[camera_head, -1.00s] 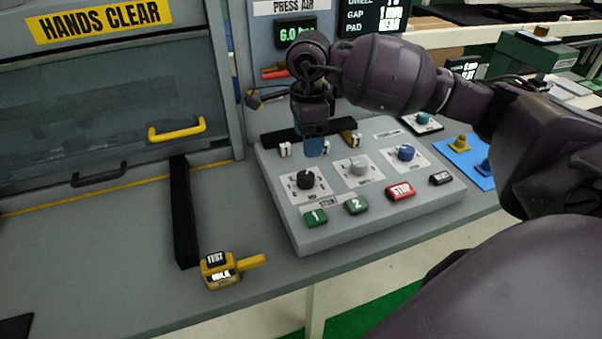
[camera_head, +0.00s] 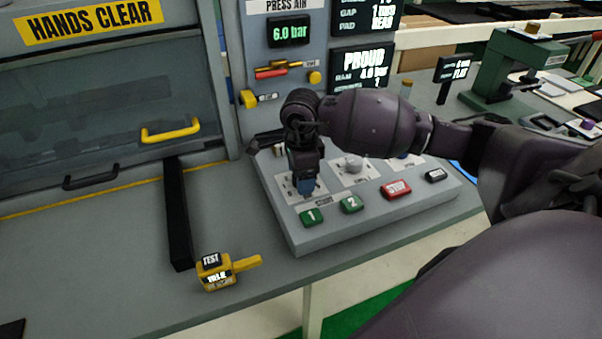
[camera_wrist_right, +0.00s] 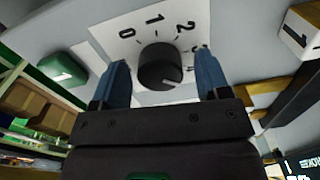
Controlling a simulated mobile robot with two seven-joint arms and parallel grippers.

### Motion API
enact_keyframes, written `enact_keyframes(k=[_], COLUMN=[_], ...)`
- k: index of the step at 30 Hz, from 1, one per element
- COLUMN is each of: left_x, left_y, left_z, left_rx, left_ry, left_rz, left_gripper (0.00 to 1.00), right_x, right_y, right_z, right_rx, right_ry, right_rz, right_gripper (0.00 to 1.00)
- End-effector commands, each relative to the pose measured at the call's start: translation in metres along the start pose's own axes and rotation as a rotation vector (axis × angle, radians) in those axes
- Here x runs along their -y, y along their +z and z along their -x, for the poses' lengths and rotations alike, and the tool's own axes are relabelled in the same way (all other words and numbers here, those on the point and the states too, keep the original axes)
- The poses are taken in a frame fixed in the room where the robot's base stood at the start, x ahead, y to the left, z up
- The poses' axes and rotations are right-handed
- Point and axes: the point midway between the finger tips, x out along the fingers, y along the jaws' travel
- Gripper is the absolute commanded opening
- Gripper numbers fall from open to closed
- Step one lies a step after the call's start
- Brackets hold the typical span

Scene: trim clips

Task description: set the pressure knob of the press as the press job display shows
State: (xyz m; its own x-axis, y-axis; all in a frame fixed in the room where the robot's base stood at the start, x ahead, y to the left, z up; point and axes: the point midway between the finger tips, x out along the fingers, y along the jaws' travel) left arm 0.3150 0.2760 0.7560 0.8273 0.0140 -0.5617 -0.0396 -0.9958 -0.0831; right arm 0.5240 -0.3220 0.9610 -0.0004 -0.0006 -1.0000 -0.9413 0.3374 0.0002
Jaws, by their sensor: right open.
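The black knob (camera_wrist_right: 160,68) sits on a white dial plate with 0, 1 and 2 readable; further marks are partly hidden. In the right wrist view, my right gripper (camera_wrist_right: 162,78) is open, one blue finger on each side of the knob. Contact cannot be told. In the head view, my right gripper (camera_head: 306,188) is low over the left dial of the grey control panel (camera_head: 340,222) and hides the knob. A screen (camera_head: 362,72) reads "PROUD" and a small line like "4.0 bar". The press air display (camera_head: 290,32) reads 6.0 bar. My left gripper is not in view.
A grey knob (camera_head: 351,163) stands right of my gripper; a further dial is mostly behind my arm. A yellow tester (camera_head: 217,272) lies on the bench.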

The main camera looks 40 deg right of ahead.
Motion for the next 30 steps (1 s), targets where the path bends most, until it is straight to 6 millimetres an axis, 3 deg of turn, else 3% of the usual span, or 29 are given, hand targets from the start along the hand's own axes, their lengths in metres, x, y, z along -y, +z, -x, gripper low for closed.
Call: enact_keyframes(k=[5, 15, 23, 30], left_x=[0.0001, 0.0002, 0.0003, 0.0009], left_y=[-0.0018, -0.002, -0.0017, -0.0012], left_z=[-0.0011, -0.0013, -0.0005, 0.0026], left_rx=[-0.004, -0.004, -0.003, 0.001], left_ry=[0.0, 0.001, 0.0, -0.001], left_rz=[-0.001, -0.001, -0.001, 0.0], left_gripper=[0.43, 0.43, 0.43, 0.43], right_x=[0.0001, 0.0001, 0.0002, 0.0005], right_y=[0.0, 0.0, -0.0001, -0.0001], right_z=[0.0001, 0.0004, 0.001, 0.002], right_rx=[0.0, 0.0, 0.0, 0.001], right_ry=[0.0, 0.0, 0.0, -0.001], right_rz=[0.0, -0.001, -0.031, -0.159], right_gripper=[0.69, 0.2, 0.2, 0.2])
